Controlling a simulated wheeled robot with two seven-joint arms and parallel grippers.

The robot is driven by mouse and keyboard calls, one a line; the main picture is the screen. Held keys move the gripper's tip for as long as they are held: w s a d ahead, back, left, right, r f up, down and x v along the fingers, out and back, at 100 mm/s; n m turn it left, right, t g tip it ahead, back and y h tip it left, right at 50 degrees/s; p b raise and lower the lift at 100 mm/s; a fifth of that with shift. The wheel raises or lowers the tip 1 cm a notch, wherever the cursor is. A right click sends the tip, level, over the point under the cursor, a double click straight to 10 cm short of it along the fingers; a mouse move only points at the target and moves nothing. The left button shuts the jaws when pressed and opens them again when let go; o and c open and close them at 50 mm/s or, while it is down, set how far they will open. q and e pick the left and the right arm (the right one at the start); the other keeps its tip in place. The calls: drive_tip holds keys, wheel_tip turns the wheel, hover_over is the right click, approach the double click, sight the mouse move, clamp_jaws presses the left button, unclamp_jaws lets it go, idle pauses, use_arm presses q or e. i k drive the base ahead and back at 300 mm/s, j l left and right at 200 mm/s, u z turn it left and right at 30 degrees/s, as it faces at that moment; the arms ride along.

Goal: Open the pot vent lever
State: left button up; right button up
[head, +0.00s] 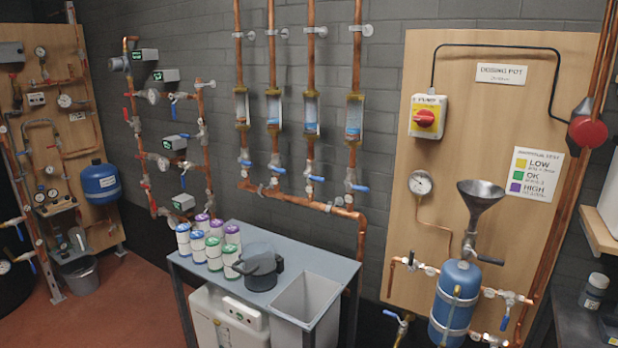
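The blue dosing pot (455,303) is strapped upright to the wooden board at right, under a dark funnel (480,202). A dark lever (490,260) points right from the valve between funnel and pot. A small valve (413,264) sits on the copper pipe left of the pot. A blue lever (505,319) hangs down from the pipe at the pot's right. Another blue lever (391,314) sits low at the left. I cannot tell which one is the vent lever. Neither of my grippers shows in the head view.
A grey table (230,290) at centre holds several labelled tins (214,254), a dark jug (260,268) and a recessed basin (307,298). The board carries a gauge (420,183) and a red-and-yellow pump switch (427,117). A dark bench (580,318) is at lower right.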

sight(411, 268)
drive_tip(key=j+z, duration=0.15)
drive_tip(key=z, duration=1.45)
drive_tip(key=k+j+z, duration=0.1)
drive_tip(key=j+z, duration=0.2)
drive_tip(key=z, duration=0.15)
drive_tip(key=k+j+z, duration=0.1)
drive_tip(key=j+z, duration=0.3)
drive_tip(key=k+j+z, duration=0.15)
drive_tip(key=z, duration=0.3)
drive_tip(key=k+j+z, duration=0.15)
drive_tip(key=k+j, duration=0.25)
drive_tip(key=k+j+z, duration=0.15)
drive_tip(key=k+j, duration=0.2)
drive_tip(key=k, duration=0.2)
